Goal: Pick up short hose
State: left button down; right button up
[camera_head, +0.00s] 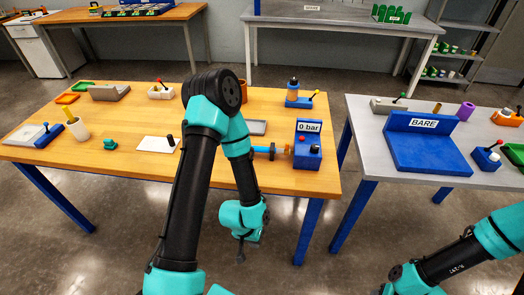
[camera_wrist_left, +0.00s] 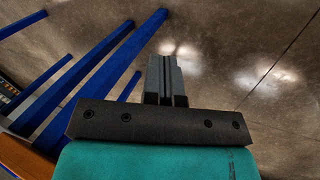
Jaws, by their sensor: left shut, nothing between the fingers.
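My left gripper (camera_head: 240,256) hangs in front of the wooden table, pointing down past its front edge. In the left wrist view its two dark fingers (camera_wrist_left: 166,80) are together, with nothing between them and bare floor beyond. A short light-blue tube (camera_head: 262,149) lies next to the blue box marked "0 bar" (camera_head: 307,147), partly behind my left arm. I cannot tell if this tube is the short hose. The left gripper is apart from it, nearer the camera and lower. My right arm shows at the lower right, but its fingers are out of the picture.
The wooden table (camera_head: 120,118) carries a beige cup (camera_head: 78,130), a white plate (camera_head: 156,145) and a blue bottle stand (camera_head: 299,100). A grey table (camera_head: 375,140) on the right holds a blue "BARE" stand (camera_head: 428,150) and a purple cylinder (camera_head: 465,111). A floor gap separates the tables.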

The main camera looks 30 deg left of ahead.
pick_arm(q)
jog(key=c, duration=1.8)
grip_release()
jog(key=o, duration=0.5)
jog(key=shift+o, duration=0.2)
jog(key=w+a+r+n+t+y, duration=0.2)
jog(key=w+r+n, duration=0.3)
jog(key=r, duration=0.3)
jog(key=w+a+r+n+t+y, duration=0.3)
jog(key=w+r+n+t, duration=0.2)
jog(key=r+n, duration=0.3)
jog(key=w+a+r+n+t+y, duration=0.3)
jog(key=w+r+n+t, duration=0.1)
jog(key=w+r+n, duration=0.2)
jog(key=shift+w+r+n, duration=0.2)
jog(key=shift+r+n, duration=0.1)
jog(key=shift+r, duration=0.2)
jog(key=shift+w+r+n, duration=0.15)
jog(key=shift+r+n, duration=0.15)
jog(key=shift+r, duration=0.15)
jog(key=shift+w+f, duration=0.1)
